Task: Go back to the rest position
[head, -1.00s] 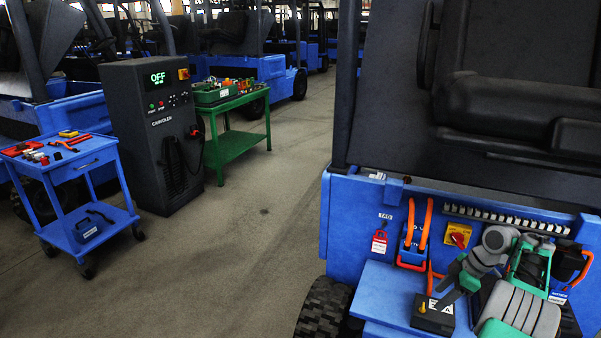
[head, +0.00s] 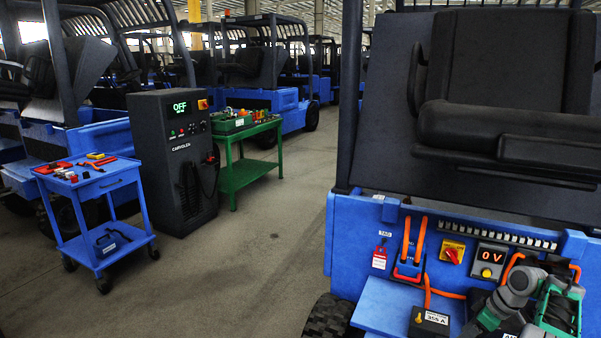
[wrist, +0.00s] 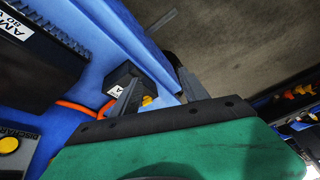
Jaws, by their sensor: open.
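My gripper (wrist: 158,92) is open in the wrist view, with its two dark fingers apart and nothing seen between them. Behind the fingers is a black box with a yellow knob (wrist: 124,82), apart from them as far as I can tell. In the head view my grey and green arm is folded at the lower right, in front of the blue forklift (head: 345,235). My fingers are mostly cut off by the bottom edge there. The black box (head: 430,322) stands on the blue ledge (head: 385,303), left of my arm.
A blue cart (head: 95,190), a charger cabinet (head: 170,160) reading OFF and a green table (head: 245,170) stand left. Open floor (head: 250,270) lies between.

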